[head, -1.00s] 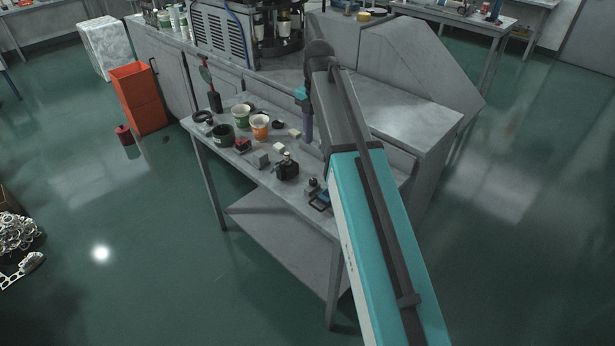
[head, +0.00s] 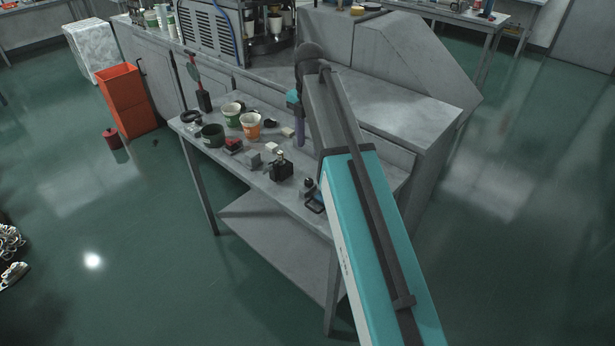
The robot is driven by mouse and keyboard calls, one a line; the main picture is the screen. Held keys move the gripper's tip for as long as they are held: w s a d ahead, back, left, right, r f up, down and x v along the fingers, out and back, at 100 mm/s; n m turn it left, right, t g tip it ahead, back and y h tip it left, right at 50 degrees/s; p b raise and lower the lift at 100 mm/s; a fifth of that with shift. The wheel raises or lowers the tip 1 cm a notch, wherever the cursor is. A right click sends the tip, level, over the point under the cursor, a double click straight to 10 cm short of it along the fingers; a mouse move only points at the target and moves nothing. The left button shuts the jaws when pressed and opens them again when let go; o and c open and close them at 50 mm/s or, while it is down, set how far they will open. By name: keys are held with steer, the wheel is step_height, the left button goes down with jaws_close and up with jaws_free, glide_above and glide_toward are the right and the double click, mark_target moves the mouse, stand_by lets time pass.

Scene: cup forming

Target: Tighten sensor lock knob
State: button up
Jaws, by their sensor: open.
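I cannot make out the sensor lock knob for certain in the head view. A small black device (head: 281,169) with a pale, knob-like top stands on the side table, but I cannot tell whether it is the sensor. My arm reaches up from the bottom of the picture over the right part of the table. Its far end bends down behind the long link. My gripper's fingertips are hidden there, so I cannot see them touching anything.
The grey machine (head: 209,30) stands behind. Green floor is open around.

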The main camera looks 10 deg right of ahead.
mark_target(309, 180)
steer(key=shift+f+p, duration=1.65)
steer(key=shift+f, duration=5.1)
jaws_close()
steer(key=c, duration=1.1)
jaws_free()
